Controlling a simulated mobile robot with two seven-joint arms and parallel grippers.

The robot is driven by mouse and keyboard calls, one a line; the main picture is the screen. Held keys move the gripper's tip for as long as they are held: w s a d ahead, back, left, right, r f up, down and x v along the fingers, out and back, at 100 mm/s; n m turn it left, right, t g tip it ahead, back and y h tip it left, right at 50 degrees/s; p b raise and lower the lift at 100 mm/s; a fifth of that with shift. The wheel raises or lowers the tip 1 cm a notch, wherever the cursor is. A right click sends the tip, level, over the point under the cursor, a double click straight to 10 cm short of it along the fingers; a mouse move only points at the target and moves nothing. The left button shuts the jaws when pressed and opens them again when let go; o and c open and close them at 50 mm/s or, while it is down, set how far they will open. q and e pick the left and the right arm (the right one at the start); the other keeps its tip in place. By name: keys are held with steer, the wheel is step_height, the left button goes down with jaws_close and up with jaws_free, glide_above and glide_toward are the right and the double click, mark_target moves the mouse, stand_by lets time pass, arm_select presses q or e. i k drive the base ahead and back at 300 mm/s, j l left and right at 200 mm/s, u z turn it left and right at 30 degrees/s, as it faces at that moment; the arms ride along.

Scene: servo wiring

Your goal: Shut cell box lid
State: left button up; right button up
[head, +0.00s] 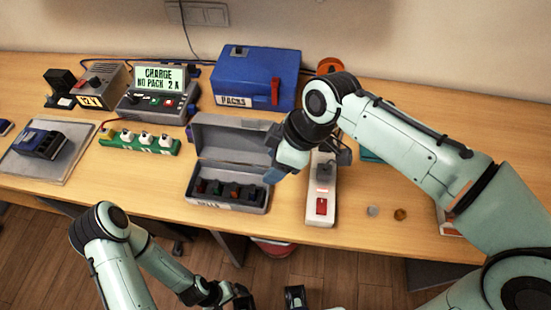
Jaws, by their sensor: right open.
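The cell box (228,204) is a grey case near the table's front edge. Its lid (232,135) stands open, hinged up at the back. Several dark cells (230,188) stand in a row inside the box. My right gripper (275,160) is open at the box's right side, beside the right end of the raised lid. It hides part of that side, and I cannot tell whether it touches the lid. My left gripper (238,297) is low in front of the table, away from the box, at the picture's bottom edge; its jaws are unclear.
A white power strip (321,205) with a red switch lies right of the box. A blue PACKS case (255,78) stands behind it. A green strip (140,142), a charger (157,100) and a tray (75,165) with a blue pack (42,142) are to the left.

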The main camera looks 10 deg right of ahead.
mark_target(226, 138)
steer(key=k, duration=1)
